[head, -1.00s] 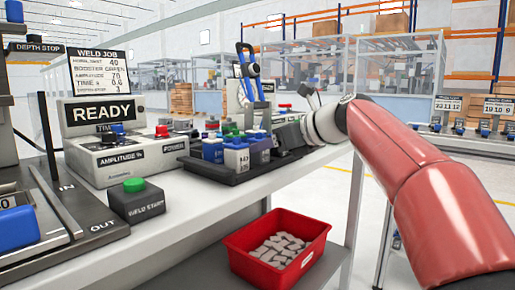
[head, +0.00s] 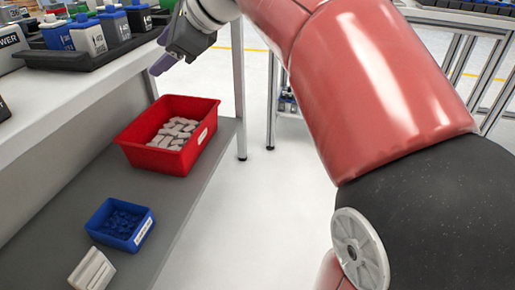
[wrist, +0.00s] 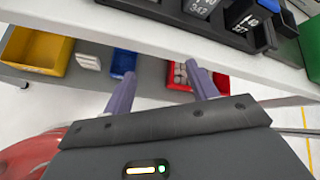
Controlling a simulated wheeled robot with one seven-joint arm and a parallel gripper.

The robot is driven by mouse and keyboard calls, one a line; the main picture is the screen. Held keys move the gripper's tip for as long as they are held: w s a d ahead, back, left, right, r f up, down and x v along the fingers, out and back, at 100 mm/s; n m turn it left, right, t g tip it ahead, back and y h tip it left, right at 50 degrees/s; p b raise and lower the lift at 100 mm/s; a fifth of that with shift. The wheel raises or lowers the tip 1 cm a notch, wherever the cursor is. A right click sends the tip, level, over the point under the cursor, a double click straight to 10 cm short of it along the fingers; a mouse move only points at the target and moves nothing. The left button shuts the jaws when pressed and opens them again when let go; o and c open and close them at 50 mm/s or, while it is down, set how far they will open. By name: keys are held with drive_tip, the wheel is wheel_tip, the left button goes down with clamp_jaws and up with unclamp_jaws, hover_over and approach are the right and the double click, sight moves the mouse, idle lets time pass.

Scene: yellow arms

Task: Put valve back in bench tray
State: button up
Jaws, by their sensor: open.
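The dark bench tray (head: 70,62) sits on the bench top at the upper left of the head view, holding several blue, white and dark capped units (head: 88,36). In the wrist view the tray (wrist: 160,14) shows at the top, with dark labelled units (wrist: 246,20). I cannot tell which item is the valve. My gripper (head: 167,63) hangs beside the bench edge, above the red bin (head: 146,164). In the wrist view its two purple fingers (wrist: 160,70) are apart, with nothing seen between them; the red bin (wrist: 228,87) lies beyond.
The red bin on the lower shelf (head: 60,190) holds several pale parts. A blue bin (head: 121,223) with dark blue pieces and a whitish block (head: 92,270) are nearer. The wrist view shows a yellow bin (wrist: 38,50). The bench edge (wrist: 100,40) overhangs the shelf.

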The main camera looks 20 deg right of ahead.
drive_tip(key=s+d+f+n+g+h, duration=0.1)
drive_tip(key=s+d+f+n+h, duration=0.2)
drive_tip(key=s+f+n, duration=0.7)
drive_tip(key=s+d+f+n+g+h, duration=0.1)
drive_tip(key=s+d+f+n+h, duration=0.3)
drive_tip(key=s+f+n, duration=0.6)
wheel_tip(320, 180, down, 5)
drive_tip(key=s+d, duration=0.2)
drive_tip(key=shift+s+h, duration=0.3)
drive_tip(key=shift+f, duration=0.1)
wheel_tip(320, 180, up, 6)
drive_tip(key=p, duration=0.5)
drive_tip(key=shift+f+p, duration=0.1)
drive_tip(key=shift+p, duration=0.3)
